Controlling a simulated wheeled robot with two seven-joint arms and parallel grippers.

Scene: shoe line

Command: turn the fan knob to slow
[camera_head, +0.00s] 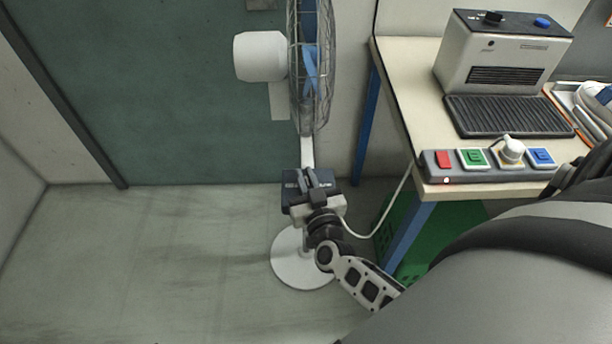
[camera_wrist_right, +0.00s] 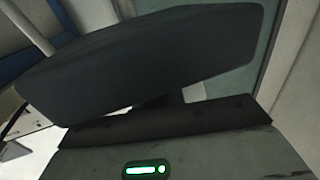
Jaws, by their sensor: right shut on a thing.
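The standing fan (camera_head: 312,75) is in the head view at upper middle, with a wire cage, a white motor housing and a white round base (camera_head: 298,272). Its dark control box (camera_head: 292,196) sits low on the pole. My right gripper (camera_head: 316,180) is at the front of this box and shut on the fan knob. The fingers hide the knob, so its setting cannot be read. In the right wrist view, a dark grey finger (camera_wrist_right: 150,60) fills most of the picture and the knob does not show. My left gripper is not in view.
A workbench (camera_head: 405,65) stands at right with a beige heater-like machine (camera_head: 500,55) and a power strip (camera_head: 455,175) at its front edge. A white cable (camera_head: 388,222) hangs between the strip and fan. A green crate (camera_head: 430,245) is underneath. The floor at left is clear.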

